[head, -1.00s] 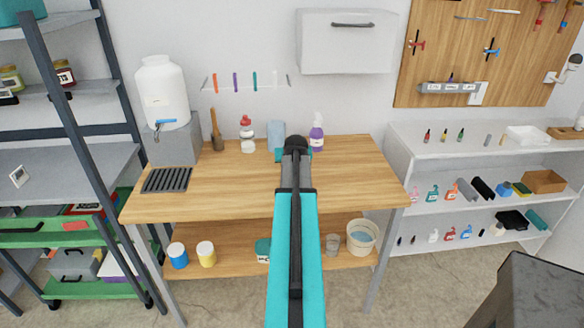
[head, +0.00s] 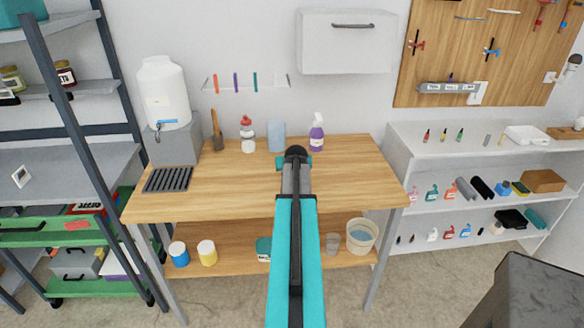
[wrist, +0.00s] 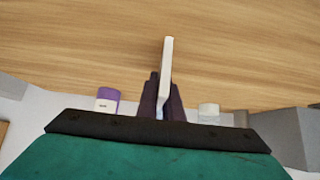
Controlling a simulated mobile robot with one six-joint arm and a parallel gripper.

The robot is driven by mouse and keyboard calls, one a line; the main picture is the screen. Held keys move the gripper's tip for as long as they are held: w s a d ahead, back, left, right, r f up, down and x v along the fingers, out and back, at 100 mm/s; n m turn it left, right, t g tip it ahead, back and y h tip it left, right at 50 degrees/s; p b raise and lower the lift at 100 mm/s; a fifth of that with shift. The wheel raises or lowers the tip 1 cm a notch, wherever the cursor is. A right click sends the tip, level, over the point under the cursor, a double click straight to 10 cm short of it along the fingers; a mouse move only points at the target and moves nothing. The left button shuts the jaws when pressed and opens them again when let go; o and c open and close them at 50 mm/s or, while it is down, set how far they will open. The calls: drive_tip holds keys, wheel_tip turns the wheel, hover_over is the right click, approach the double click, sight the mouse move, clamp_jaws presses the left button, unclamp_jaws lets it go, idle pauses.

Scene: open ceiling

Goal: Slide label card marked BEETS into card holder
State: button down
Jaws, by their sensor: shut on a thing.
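In the wrist view, my gripper (wrist: 162,84) is shut on a thin white card (wrist: 167,66), seen nearly edge-on between the dark fingers. Its face is turned away, so no lettering can be read. The card extends beyond the fingertips over a wood-grained surface. In the head view, my arm points at the workbench and hides the gripper and card. I cannot make out the card holder with certainty. A small white panel with a dark centre (head: 21,176) stands on the grey rack at the left; I cannot tell what it is.
The wooden workbench (head: 230,192) is mostly clear. A grey rack (head: 85,165) is left; a white shelf unit (head: 440,160) is right.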

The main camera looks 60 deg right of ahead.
drive_tip(key=shift+f, duration=0.2)
drive_tip(key=c, duration=1.9)
unclamp_jaws()
drive_tip(key=shift+r, duration=0.1)
drive_tip(key=shift+r, duration=0.15)
drive_tip(key=shift+b+v, duration=1.3)
drive_tip(key=shift+v, duration=4.7)
drive_tip(key=shift+o, duration=0.4)
